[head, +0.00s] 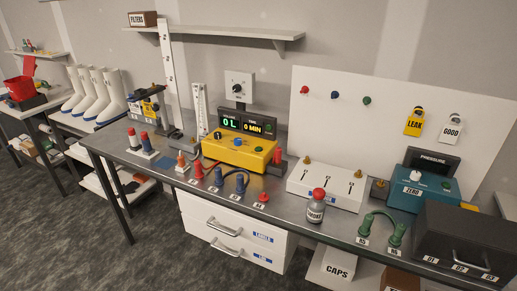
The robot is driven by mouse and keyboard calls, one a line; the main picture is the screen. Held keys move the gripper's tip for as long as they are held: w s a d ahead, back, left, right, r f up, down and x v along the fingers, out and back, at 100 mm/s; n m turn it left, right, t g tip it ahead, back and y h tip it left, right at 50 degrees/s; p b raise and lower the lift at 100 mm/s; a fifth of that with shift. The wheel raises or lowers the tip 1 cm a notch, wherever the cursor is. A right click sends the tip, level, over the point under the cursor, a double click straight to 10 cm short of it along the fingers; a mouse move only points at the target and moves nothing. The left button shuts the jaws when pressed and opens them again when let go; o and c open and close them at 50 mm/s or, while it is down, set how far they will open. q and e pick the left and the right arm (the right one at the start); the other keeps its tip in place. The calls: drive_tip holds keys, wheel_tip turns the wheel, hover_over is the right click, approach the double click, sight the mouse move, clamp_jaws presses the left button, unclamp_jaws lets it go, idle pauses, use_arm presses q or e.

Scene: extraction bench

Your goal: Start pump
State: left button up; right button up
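A yellow box (228,153), which looks like the pump unit, sits on the metal bench. A black display (232,123) stands behind it and reads "0 L" and "0 MIN". Small lettering on the box is too small to read. Neither of my grippers is in view.
To the right are a white valve block (325,188), a grey smoke bottle (315,208), a green hose, a teal pressure unit (430,192) and a black case (465,235).

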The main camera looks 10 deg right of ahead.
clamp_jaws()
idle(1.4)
